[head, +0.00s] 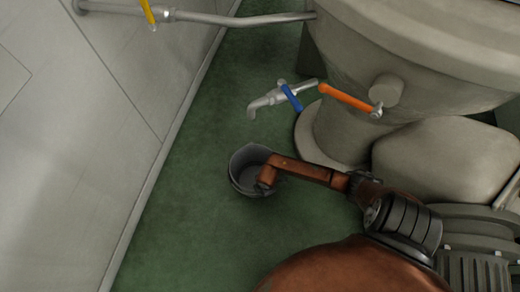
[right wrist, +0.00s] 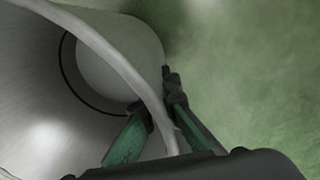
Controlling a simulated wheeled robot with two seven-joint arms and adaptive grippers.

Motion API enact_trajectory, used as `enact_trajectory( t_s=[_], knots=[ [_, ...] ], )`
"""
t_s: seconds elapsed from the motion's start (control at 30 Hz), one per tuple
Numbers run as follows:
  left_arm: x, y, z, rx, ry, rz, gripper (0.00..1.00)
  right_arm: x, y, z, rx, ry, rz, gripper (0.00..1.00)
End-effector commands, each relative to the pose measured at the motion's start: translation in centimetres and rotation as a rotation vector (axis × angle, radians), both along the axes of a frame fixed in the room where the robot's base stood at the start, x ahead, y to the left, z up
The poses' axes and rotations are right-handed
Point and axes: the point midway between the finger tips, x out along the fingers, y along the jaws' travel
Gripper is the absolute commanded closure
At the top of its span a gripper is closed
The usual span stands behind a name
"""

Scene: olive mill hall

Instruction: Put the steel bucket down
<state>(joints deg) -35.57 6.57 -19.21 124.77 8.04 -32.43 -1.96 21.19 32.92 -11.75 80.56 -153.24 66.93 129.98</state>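The steel bucket (head: 240,160) is grey, round and open at the top, and looks empty. In the head view it is near the middle, over the green floor, roughly upright. I cannot tell whether its base touches the floor. My right gripper (head: 264,182) is at the bucket's right-hand rim. In the right wrist view the bucket (right wrist: 40,90) fills the left side, and my right gripper (right wrist: 158,105) has one finger inside the wall and one outside, closed on the rim. My left gripper is in neither view.
A tap with a blue lever (head: 291,97) and an orange-handled valve (head: 347,97) are behind the bucket, by a large pale vessel (head: 345,50). A pale wall (head: 80,130) with a pipe (head: 240,20) stands left. Green floor (head: 190,225) is clear in front of the bucket.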

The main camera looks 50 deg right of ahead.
Motion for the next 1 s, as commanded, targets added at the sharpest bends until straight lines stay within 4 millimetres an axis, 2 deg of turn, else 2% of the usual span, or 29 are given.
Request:
enact_trajectory(
  t_s=[0.33, 0.63, 1.0],
  knots=[
    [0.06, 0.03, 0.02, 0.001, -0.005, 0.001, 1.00, 0.24, 0.01, -0.06, 0.001, -0.005, 0.000, 1.00],
    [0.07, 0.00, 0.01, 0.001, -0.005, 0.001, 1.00, 0.05, -0.02, -0.12, 0.000, -0.001, 0.000, 0.79],
    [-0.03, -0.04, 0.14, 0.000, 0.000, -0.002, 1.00, 0.04, 0.00, 0.37, 0.000, -0.002, 0.000, 0.78]
  ],
)
